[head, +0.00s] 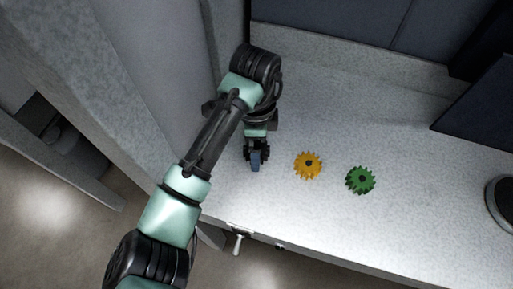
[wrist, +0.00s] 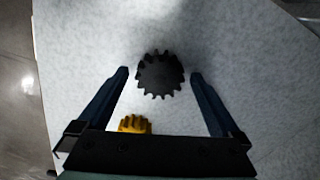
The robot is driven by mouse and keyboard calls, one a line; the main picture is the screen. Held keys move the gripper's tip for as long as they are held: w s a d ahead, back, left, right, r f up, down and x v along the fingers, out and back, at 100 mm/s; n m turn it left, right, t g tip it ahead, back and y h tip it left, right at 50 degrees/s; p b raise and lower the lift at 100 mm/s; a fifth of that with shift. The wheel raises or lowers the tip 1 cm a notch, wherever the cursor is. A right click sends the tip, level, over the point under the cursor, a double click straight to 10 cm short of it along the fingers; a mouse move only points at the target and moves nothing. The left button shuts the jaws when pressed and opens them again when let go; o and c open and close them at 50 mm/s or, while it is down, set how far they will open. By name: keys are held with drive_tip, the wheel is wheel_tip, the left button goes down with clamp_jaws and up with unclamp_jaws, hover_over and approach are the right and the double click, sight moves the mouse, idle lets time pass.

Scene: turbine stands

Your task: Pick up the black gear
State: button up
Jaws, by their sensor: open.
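The black gear (wrist: 160,75) lies on the pale speckled counter in the wrist view, ahead of my fingertips and roughly midway between their lines. In the head view I cannot make it out; my arm and gripper cover that part of the counter. My gripper (wrist: 160,74) is open and empty, with one dark blue finger to each side of the gear's line. In the head view my gripper (head: 256,160) points down near the counter's front left part. I cannot tell its exact height above the gear.
A yellow gear (head: 308,165) lies right of my gripper, and it also shows near the gripper's base in the wrist view (wrist: 134,124). A green gear (head: 360,180) lies farther right. A round dark-rimmed object (head: 500,200) is at the right edge. The counter (head: 400,230) is bare between them.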

clamp_jaws()
idle(0.4)
drive_tip(key=shift+r, duration=0.2)
wheel_tip(320, 180, up, 10)
drive_tip(key=p, duration=0.1)
drive_tip(key=shift+p, duration=0.35)
drive_tip(key=shift+f, duration=0.1)
drive_tip(key=c, duration=0.6)
unclamp_jaws()
clamp_jaws()
